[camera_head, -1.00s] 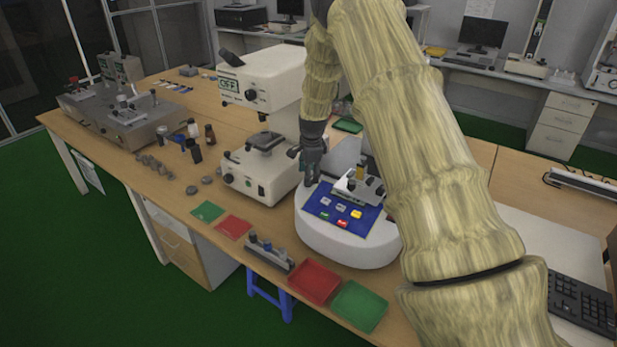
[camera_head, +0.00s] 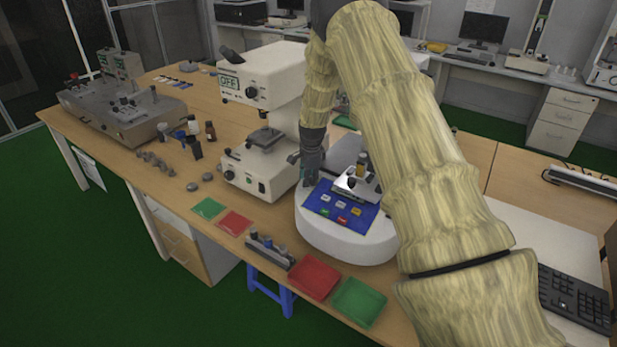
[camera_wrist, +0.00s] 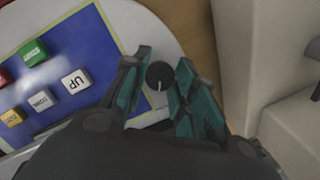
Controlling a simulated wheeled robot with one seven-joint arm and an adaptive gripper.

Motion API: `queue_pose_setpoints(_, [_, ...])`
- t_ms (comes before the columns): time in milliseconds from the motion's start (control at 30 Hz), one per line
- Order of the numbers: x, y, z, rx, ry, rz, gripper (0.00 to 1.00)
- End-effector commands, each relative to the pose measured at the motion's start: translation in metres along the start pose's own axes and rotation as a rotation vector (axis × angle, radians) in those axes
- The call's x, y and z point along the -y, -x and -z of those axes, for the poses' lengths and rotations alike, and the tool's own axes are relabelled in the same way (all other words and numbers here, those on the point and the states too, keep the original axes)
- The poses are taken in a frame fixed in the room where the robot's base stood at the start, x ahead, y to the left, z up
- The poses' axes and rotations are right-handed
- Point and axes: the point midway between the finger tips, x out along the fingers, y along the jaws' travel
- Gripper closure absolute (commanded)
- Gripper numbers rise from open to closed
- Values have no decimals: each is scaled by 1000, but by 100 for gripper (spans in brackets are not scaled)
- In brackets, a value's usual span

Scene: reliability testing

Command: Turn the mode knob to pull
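The mode knob (camera_wrist: 160,76) is a small dark round knob with a light pointer line on the white rim of the tester, right of the blue panel in the wrist view. My gripper (camera_wrist: 158,80) has its two teal-padded fingers on either side of the knob, with gaps showing between fingers and knob. In the head view my gripper (camera_head: 309,181) is at the left edge of the white round tester (camera_head: 345,243). The blue panel (camera_head: 318,210) carries several coloured buttons, among them one marked UP (camera_wrist: 76,81). The knob is hidden in the head view.
A white microscope-like instrument (camera_head: 262,84) stands just left of my gripper. Red (camera_head: 314,277) and green (camera_head: 358,302) trays and a holder with small parts (camera_head: 268,250) lie in front of the tester. A keyboard (camera_head: 572,300) is at the right.

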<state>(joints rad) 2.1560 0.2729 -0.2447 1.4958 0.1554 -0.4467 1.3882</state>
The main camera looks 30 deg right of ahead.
Motion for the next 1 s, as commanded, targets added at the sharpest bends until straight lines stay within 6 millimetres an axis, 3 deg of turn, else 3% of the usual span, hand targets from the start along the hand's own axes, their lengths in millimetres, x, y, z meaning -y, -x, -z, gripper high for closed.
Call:
queue_pose_setpoints(467, [1,0,0,0,86,-18,96])
queue_pose_setpoints(1000, [4,0,-1,0,541,-122,96])
